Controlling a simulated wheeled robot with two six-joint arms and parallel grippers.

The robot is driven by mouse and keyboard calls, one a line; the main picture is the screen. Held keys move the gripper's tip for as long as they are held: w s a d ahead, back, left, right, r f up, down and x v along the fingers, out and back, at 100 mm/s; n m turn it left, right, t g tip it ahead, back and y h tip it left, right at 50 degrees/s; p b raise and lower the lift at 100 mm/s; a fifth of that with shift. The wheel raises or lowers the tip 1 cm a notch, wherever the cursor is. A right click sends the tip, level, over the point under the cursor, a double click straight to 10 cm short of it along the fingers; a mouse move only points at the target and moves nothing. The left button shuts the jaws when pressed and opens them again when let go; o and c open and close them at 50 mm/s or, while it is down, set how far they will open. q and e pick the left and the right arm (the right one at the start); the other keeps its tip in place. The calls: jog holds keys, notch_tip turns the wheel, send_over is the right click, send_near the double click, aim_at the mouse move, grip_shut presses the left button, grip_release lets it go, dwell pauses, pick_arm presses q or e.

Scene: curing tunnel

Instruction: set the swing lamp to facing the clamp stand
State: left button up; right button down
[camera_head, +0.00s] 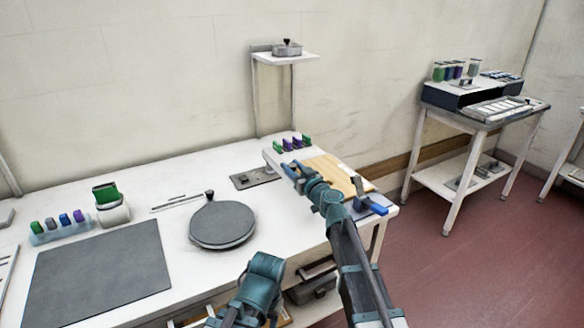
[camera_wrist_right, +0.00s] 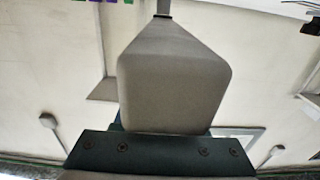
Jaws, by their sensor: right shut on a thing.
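My right gripper (camera_head: 291,168) is at the end of the arm reaching from the lower right, over the back right of the white table. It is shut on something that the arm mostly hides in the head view. In the right wrist view a grey tapered body (camera_wrist_right: 172,85) with a narrow stem at its top fills the middle, close in front of the gripper's teal base. I cannot tell for sure whether it is part of the swing lamp. I cannot make out the lamp's facing or clearly pick out the clamp stand. My left gripper is not in view.
On the white table (camera_head: 155,205) lie a dark mat (camera_head: 98,273), a round grey plate (camera_head: 222,226), a dark base plate (camera_head: 243,182) and a wooden board (camera_head: 335,172). A small shelf (camera_head: 287,59) stands behind. A side table (camera_head: 425,173) is at the right.

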jog(key=shift+w+d+y, duration=0.3)
jog(key=shift+w+d, duration=0.05)
jog(key=shift+d, duration=0.1)
jog(key=shift+w+d+n+g+y, duration=0.25)
jog(key=shift+d+n+g+y, duration=0.35)
jog(key=shift+n+y, duration=0.2)
jog(key=shift+c, duration=2.3)
grip_release()
jog(key=v, duration=1.3)
jog(key=shift+s+d, duration=0.15)
jog(key=shift+s, duration=0.25)
